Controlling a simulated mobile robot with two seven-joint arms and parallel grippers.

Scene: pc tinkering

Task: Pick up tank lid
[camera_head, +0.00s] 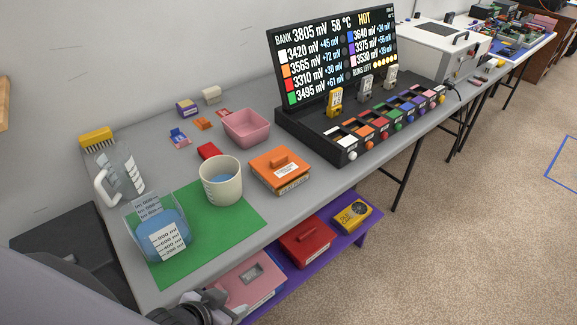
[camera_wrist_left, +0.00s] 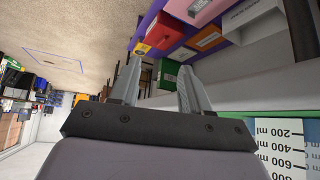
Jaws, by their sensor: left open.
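No thing is clearly marked as the tank lid. A squarish orange piece with a raised grip and a white label (camera_head: 280,170) lies on the grey table; I cannot tell whether it is the lid. A clear open tank with blue liquid and ml marks (camera_head: 158,236) stands on the green mat (camera_head: 240,228). My left gripper (camera_head: 212,305) is at the table's front edge, low in the head view, apart from the tank. In the left wrist view its fingers (camera_wrist_left: 158,88) are spread and empty. The tank's marked side shows at the right there (camera_wrist_left: 282,140). My right gripper is not in view.
A cream beaker (camera_head: 221,182), a clear jug (camera_head: 118,172) and a pink tray (camera_head: 247,127) stand on the table (camera_head: 135,283). A black display rack (camera_head: 318,138) stands farther right. A purple shelf (camera_head: 355,225) below holds a pink box (camera_head: 245,280) and a red box (camera_head: 306,242).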

